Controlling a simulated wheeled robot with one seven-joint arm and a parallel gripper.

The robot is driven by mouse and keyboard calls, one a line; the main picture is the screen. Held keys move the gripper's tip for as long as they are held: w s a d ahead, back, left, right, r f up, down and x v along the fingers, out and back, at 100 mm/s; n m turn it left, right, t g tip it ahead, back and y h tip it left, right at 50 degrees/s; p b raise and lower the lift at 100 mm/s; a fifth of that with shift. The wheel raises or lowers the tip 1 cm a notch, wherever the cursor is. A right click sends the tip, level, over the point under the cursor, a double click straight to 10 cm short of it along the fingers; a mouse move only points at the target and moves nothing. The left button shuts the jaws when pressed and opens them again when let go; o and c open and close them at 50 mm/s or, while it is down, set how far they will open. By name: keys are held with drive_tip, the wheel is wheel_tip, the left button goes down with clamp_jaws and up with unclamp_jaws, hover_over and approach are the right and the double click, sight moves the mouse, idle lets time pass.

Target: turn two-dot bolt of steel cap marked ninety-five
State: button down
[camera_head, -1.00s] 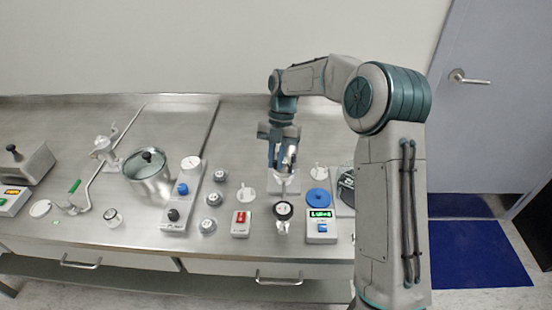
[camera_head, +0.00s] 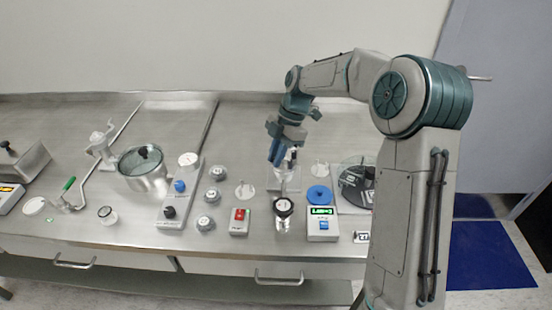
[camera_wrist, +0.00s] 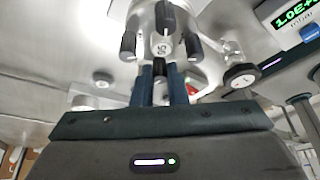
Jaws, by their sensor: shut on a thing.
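The steel cap (camera_wrist: 205,62) shows at the top middle of the wrist view, marked "95" upside down. Several dark bolts sit around its face, among them a left one (camera_wrist: 128,45), a right one (camera_wrist: 193,45) and a top one (camera_wrist: 166,18). My gripper (camera_wrist: 162,74) has its two dark blue fingers on either side of the bolt (camera_wrist: 160,67) just below the "95", and is shut on it. The fingers hide part of this bolt, and I cannot make out dots on any bolt. In the head view my gripper (camera_head: 278,155) points down at the cap, which is too small to read there.
A meter with a green display (camera_head: 322,222), a blue disc (camera_head: 319,195), a black-topped fitting (camera_head: 283,207) and a red-switch box (camera_head: 240,221) stand close around. A lidded pot (camera_head: 144,172) and a knobbed block (camera_head: 178,200) are further left. A dark round plate (camera_head: 357,184) lies right.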

drive_tip(key=m+t+b, duration=0.1)
drive_tip(key=m+b, duration=0.1)
drive_tip(key=m, duration=0.1)
drive_tip(key=m+t+b, duration=0.1)
drive_tip(key=m+b, duration=0.1)
drive_tip(key=m, duration=0.1)
drive_tip(key=shift+s+d+f+m+y, duration=0.1)
drive_tip(key=shift+f+m+y, duration=0.05)
drive_tip(key=shift+m+y, duration=0.2)
drive_tip(key=m+t+b, duration=0.1)
drive_tip(key=m+b, duration=0.1)
drive_tip(key=m, duration=0.1)
drive_tip(key=shift+s+t, duration=0.1)
drive_tip(key=shift+t, duration=0.3)
drive_tip(key=shift+m+t+b, duration=0.6)
drive_tip(key=shift+m+b, duration=0.05)
drive_tip(key=shift+m, duration=1.1)
drive_tip(key=c, duration=1.4)
unclamp_jaws()
drive_tip(key=shift+r, duration=0.2)
drive_tip(key=shift+c, duration=0.2)
